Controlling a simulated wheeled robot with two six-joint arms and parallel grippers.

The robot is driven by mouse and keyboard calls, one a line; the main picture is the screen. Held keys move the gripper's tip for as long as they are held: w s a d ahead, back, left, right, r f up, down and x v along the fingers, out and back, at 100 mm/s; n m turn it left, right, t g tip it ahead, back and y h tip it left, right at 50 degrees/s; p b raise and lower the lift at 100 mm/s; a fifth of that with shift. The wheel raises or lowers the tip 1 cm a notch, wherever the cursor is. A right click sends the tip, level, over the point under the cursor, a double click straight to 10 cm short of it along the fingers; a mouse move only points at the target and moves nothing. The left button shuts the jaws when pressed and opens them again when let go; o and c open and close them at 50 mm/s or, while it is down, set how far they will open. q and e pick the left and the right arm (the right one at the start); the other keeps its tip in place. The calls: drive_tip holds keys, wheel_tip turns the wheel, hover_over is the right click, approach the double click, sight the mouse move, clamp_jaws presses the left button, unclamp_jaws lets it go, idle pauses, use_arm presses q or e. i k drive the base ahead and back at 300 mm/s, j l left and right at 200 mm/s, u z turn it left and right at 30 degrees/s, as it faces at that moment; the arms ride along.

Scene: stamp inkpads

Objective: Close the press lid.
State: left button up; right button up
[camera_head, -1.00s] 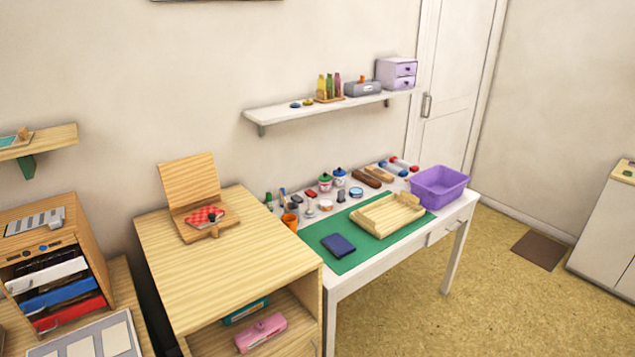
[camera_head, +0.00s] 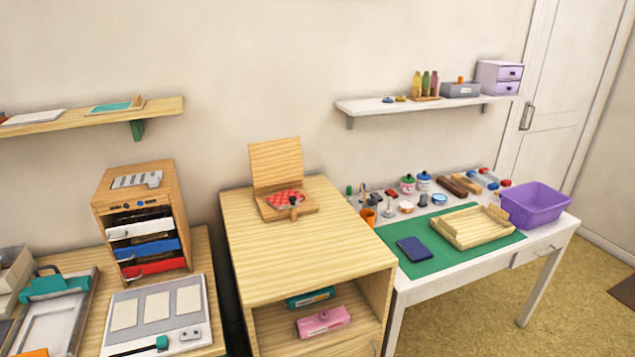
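The wooden press (camera_head: 310,207) stands at the back of the light wooden cabinet top in the head view. Its square lid (camera_head: 275,162) is raised and leans back near the wall, so the press is open. Neither of my grippers is in view.
The cabinet top (camera_head: 300,250) in front of the press is clear. A wooden drawer unit (camera_head: 165,178) stands to the left. A white desk with a green mat (camera_head: 450,262), wooden tray (camera_head: 472,228) and purple bin (camera_head: 535,203) is at the right.

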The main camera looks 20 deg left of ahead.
sight(275, 161)
drive_tip(key=i+l+u, duration=0.25)
drive_tip(key=i+l, duration=0.3)
drive_tip(key=i+l+u, duration=0.2)
drive_tip(key=i+l, duration=0.35)
drive_tip(key=l, duration=0.15)
